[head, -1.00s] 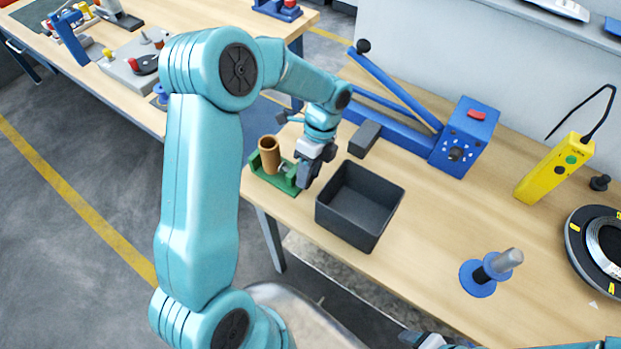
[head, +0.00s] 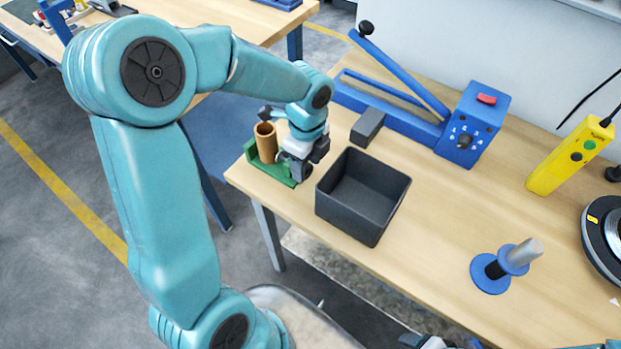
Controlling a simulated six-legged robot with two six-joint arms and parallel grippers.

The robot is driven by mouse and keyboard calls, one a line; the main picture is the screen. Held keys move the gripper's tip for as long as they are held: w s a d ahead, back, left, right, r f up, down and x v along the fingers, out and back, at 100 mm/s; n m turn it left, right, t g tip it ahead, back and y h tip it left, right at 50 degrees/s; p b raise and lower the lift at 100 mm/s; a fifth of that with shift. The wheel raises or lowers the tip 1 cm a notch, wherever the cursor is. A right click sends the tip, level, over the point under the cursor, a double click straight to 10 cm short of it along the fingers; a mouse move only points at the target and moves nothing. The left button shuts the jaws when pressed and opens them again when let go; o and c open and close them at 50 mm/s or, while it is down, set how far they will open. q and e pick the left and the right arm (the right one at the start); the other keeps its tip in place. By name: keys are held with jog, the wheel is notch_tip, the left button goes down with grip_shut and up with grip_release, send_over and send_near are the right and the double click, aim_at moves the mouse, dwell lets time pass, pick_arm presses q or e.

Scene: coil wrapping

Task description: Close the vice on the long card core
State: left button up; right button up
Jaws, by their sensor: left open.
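The green vice (head: 272,170) stands at the left front corner of the workbench. The long card core (head: 266,141), a brown tube, stands upright in it at its left part. My left gripper (head: 298,170) is open at the right side of the vice, close to the core. It hides the right part of the vice, and I cannot tell whether it touches anything. Of my right arm only a small part shows at the bottom edge, and its gripper (head: 422,341) is mostly cut off.
A dark open bin (head: 364,222) stands just right of the vice. A dark block (head: 367,127) and a blue lever tool (head: 470,124) lie behind. A blue spindle (head: 492,274), a yellow control box (head: 570,158) and a dark disc (head: 603,235) are at the right.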

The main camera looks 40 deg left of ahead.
pick_arm(q)
jog(key=shift+w, duration=0.2)
jog(key=shift+s+f+b, duration=0.15)
jog(key=shift+b, duration=0.15)
jog(key=t+b, duration=0.1)
jog(key=b, duration=0.1)
jog(key=t+b, duration=0.1)
jog(key=b, duration=0.2)
jog(key=shift+s+f+t+b, duration=0.3)
jog(key=shift+s+t, duration=0.1)
jog(key=shift+r+b, duration=0.2)
jog(key=shift+b, duration=0.15)
jog(key=shift+r+t, duration=0.15)
jog(key=shift+t, duration=0.25)
jog(key=shift+r, duration=0.15)
jog(key=t+b, duration=0.1)
jog(key=b, duration=0.3)
jog(key=s+f+t+b, duration=0.1)
jog(key=t+b, duration=0.1)
jog(key=b, duration=0.2)
jog(key=shift+d+y, duration=0.1)
jog(key=shift+y, duration=0.3)
jog(key=shift+r+t, duration=0.15)
jog(key=shift+t, duration=0.15)
jog(key=shift+r, duration=0.25)
jog(key=shift+f, duration=0.1)
